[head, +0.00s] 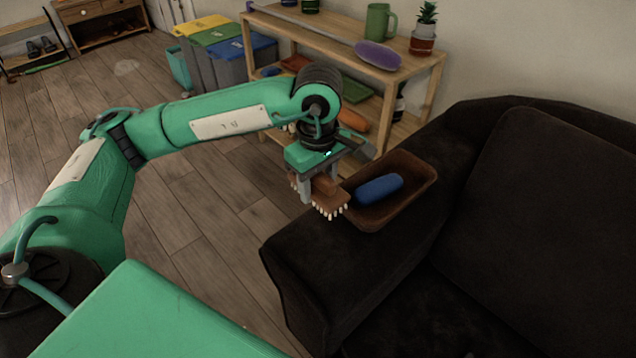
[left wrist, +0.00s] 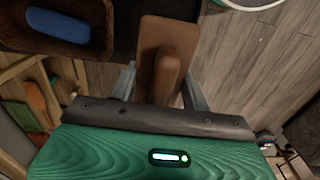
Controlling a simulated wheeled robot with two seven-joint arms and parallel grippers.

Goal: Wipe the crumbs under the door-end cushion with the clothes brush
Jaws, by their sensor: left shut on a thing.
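My left gripper (head: 319,188) is shut on the brown wooden clothes brush (head: 329,203), whose pale bristles point down. It holds the brush beside the left end of the tray on the sofa arm. In the left wrist view the brush (left wrist: 163,50) lies between the fingers (left wrist: 160,88). A large dark cushion (head: 560,200) leans at the right on the black sofa (head: 310,275). I cannot tell if it is the door-end one. No crumbs can be made out on the dark fabric. My right gripper is not in view.
A brown tray (head: 408,209) on the sofa arm holds a blue rounded thing (head: 379,189). Behind stands a wooden shelf (head: 330,45) with a green mug (head: 379,22) and a potted plant (head: 424,30). Bins (head: 228,50) stand further left. The wooden floor (head: 215,190) is open.

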